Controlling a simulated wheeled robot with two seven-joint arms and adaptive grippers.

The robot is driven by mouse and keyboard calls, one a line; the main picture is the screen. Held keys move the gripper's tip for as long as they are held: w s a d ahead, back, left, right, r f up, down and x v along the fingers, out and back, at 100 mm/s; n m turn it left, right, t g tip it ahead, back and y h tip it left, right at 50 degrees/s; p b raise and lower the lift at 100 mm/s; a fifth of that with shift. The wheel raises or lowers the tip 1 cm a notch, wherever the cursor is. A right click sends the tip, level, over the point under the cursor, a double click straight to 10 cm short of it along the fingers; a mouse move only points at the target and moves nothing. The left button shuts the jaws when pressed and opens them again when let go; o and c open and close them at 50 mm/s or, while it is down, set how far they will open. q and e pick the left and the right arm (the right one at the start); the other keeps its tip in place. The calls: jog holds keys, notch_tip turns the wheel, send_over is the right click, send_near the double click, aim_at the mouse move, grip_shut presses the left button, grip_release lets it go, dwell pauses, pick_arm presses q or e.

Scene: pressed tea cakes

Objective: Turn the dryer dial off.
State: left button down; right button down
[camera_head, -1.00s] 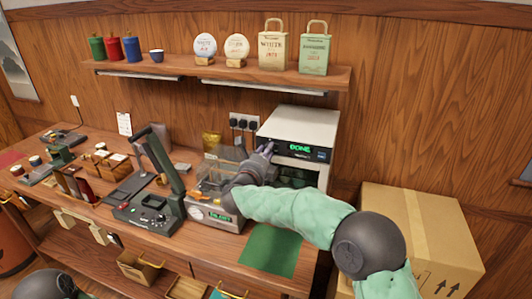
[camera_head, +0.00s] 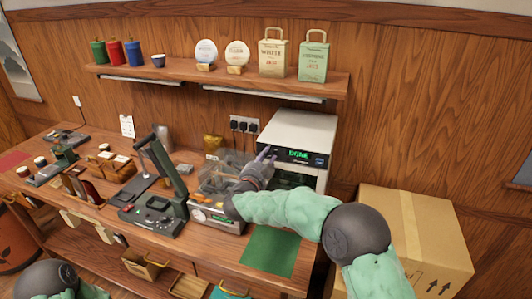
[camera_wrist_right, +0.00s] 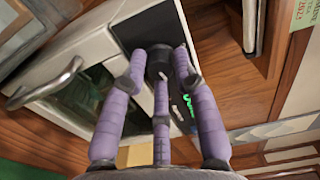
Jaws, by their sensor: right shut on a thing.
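The dryer (camera_head: 303,125) is a white box with a dark control panel at the right end of the bench. Its display (camera_head: 298,155) glows green and seems to read DONE. My right gripper (camera_head: 268,155) is at the left part of that panel. In the right wrist view, its purple fingers (camera_wrist_right: 160,65) are closed around the dark dial (camera_wrist_right: 158,62), which they partly cover. The dial's pointer mark cannot be read clearly. My left gripper is out of view.
A shelf (camera_head: 220,82) with tins, discs and bags runs above the bench. A sealing device (camera_head: 155,210) and a small scale-like box (camera_head: 215,218) stand left of the dryer. A cardboard box (camera_head: 415,235) stands at the right. A green mat (camera_head: 268,250) lies in front.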

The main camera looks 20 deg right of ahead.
jog(key=n+p, duration=0.3)
jog(key=shift+r+n, duration=0.1)
jog(key=shift+n, duration=0.3)
jog(key=n+p, duration=0.3)
jog(key=n, duration=0.1)
jog(key=shift+n, duration=0.3)
jog(key=n+p, duration=0.3)
jog(key=n, duration=0.1)
jog(key=shift+p, duration=0.35)
jog(key=shift+n+p, duration=1.05)
jog(key=shift+n, duration=0.75)
jog(key=shift+f, duration=0.2)
jog(key=c, duration=1)
grip_release()
jog(key=shift+o, duration=0.2)
